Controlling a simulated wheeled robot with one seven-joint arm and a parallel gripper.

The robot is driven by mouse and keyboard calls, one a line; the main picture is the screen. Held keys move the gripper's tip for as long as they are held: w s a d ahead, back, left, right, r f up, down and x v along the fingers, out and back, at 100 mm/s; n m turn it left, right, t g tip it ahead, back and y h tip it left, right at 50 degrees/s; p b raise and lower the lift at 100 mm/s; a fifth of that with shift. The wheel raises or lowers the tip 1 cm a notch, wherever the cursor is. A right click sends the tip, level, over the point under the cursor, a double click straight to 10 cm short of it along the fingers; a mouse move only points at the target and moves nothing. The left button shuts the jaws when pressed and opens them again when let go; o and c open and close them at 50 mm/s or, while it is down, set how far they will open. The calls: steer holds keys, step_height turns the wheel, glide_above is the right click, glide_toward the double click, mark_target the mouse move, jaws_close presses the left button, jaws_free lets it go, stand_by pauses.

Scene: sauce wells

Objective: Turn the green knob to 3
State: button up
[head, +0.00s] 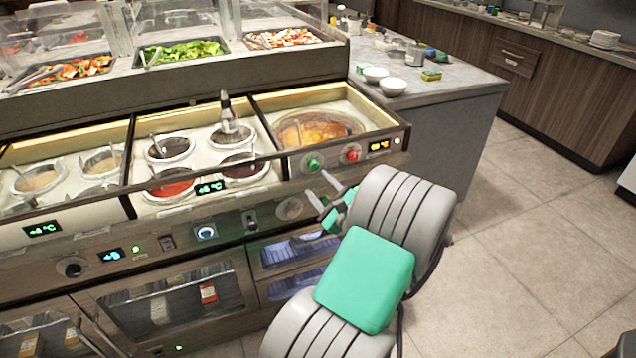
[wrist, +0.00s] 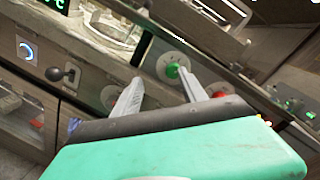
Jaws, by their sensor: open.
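The green knob (head: 313,164) is on the front panel of the sauce well counter, to the left of a red knob (head: 352,156). In the wrist view the green knob (wrist: 172,71) sits on a pale round dial, beyond and between my fingertips. The dial's numbers are too small to read. My gripper (head: 324,190) is open and empty, in front of the panel and a little below the green knob in the head view. In the wrist view my gripper (wrist: 163,88) has its two fingers apart, and they appear clear of the knob.
An orange lit display (head: 379,146) is right of the red knob. A well of orange sauce (head: 318,130) lies above the knobs. Lower down are a pale round dial (head: 289,208) and a black lever (head: 250,220). The floor (head: 540,240) at right is clear.

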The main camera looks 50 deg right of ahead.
mark_target(316, 167)
steer(key=shift+m+h, duration=0.5)
steer(key=shift+m, duration=0.2)
steer(key=w+d, duration=0.5)
steer(key=shift+r, duration=0.1)
jaws_close()
steer(key=shift+s+d, duration=0.1)
steer(key=shift+d, duration=0.05)
